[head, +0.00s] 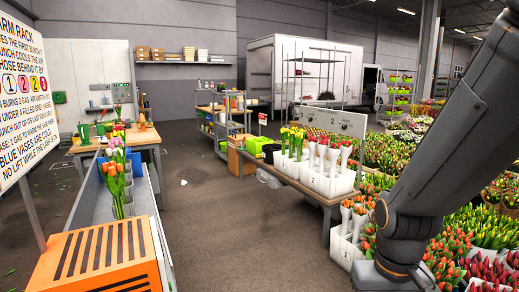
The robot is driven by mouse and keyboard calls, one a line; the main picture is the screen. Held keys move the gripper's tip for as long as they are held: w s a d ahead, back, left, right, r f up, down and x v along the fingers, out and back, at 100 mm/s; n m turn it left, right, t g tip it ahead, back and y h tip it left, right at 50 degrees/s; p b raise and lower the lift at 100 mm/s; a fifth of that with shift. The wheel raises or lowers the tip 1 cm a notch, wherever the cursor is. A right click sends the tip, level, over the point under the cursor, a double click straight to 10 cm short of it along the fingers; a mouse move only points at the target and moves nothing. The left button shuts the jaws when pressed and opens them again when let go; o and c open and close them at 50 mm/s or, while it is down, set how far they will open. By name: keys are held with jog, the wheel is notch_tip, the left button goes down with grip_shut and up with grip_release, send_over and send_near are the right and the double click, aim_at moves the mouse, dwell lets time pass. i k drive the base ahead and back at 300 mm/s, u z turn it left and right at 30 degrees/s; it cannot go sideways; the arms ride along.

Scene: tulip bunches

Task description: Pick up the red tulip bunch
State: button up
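Several tulip bunches stand in a row in the long grey trough on the left. The nearest bunch (116,180) has orange-red heads; pink, yellow and red heads overlap behind it, so I cannot tell each bunch apart. More bunches stand in white containers on the middle bench, with yellow heads (292,137) at the left and wrapped bunches with red or pink heads (323,147) at the right. I cannot tell which one is the red bunch meant. My arm crosses the right side of the head view. My gripper is not in view.
An orange slatted box (105,257) stands at the trough's near end, beside a text sign (20,85). The bench (327,203) carries a grey panel (335,121). Many tulips fill the right side. Bare floor (225,240) lies between trough and bench.

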aim_at(312, 142)
jog(key=u, duration=0.45)
jog(key=i, duration=3.85)
jog(key=z, duration=1.5)
jog(key=i, duration=0.45)
jog(key=z, duration=0.15)
